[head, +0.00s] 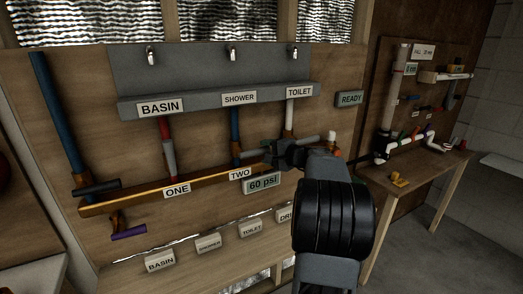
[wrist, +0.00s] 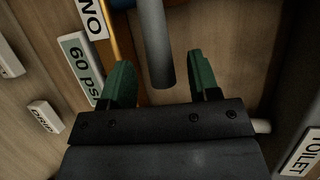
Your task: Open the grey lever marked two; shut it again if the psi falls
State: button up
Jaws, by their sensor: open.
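The grey lever marked two (head: 252,156) runs sideways from the foot of the blue shower pipe towards my gripper (head: 285,153) in the head view. In the wrist view the lever (wrist: 155,45) is a plain grey rod, its rounded end between my two green fingers (wrist: 155,80). The fingers stand apart with a gap on each side of it; contact is not visible. The TWO label (head: 240,174) sits just below the lever. The psi display (head: 262,183) reads 60 psi, also in the wrist view (wrist: 81,68).
Lever one (head: 169,160), also grey, lies in line with the red basin pipe. A brass pipe (head: 130,195) runs along below. A READY sign (head: 349,98) is at the right. A second pipe board (head: 420,110) with a wooden table (head: 440,162) stands further right.

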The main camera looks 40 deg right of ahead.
jog(key=shift+x, duration=1.35)
jog(key=shift+c, duration=0.2)
grip_shut()
